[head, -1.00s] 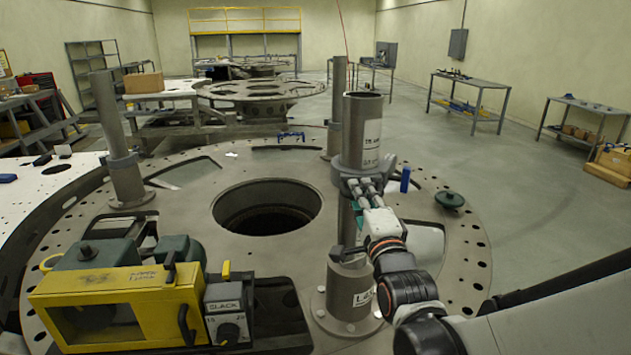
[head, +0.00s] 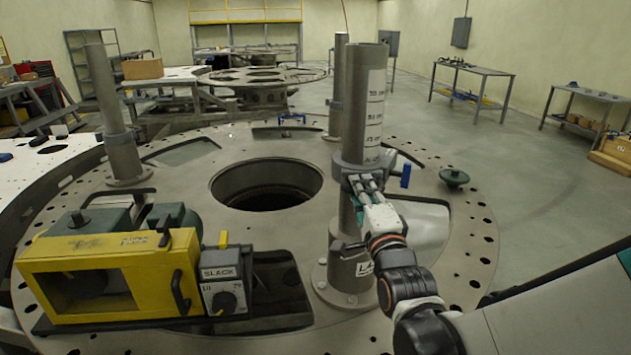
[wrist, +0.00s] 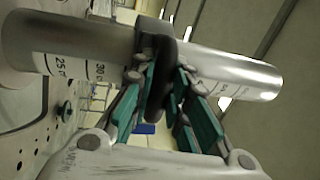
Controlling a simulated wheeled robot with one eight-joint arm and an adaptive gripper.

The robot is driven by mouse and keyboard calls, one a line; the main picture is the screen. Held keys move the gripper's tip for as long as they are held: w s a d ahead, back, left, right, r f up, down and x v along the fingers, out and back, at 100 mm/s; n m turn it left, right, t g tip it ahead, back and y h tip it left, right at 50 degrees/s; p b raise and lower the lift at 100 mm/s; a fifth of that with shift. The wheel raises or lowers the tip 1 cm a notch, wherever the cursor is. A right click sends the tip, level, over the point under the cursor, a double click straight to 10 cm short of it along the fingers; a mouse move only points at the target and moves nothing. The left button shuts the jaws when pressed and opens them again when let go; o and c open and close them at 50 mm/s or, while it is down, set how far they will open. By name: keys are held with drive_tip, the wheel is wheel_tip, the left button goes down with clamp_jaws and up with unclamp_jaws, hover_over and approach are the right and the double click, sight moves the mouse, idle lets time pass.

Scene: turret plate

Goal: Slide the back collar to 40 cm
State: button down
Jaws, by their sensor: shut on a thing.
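A grey metal post (head: 362,110) stands upright at the near right of the round plate. A dark collar (head: 362,170) sits around it, well below its top. My gripper (head: 358,184) is shut on the collar from the near side. In the wrist view the green fingers of my gripper (wrist: 160,95) close about the dark collar (wrist: 165,85). The 25 and 30 cm marks show on the post (wrist: 90,55) on one side of the collar. Marks on the other side are blurred. A blue handle (head: 405,176) is beside the collar.
A yellow machine (head: 110,275) stands on the plate (head: 230,150) at the near left. Other posts stand at the left (head: 108,95) and at the back (head: 338,85). A large hole (head: 266,185) opens mid-plate. A green knob (head: 454,177) lies at the right.

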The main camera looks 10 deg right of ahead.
drive_tip(key=shift+f, duration=0.4)
drive_tip(key=shift+r, duration=0.1)
drive_tip(key=c, duration=1.6)
unclamp_jaws()
drive_tip(key=shift+o, duration=0.2)
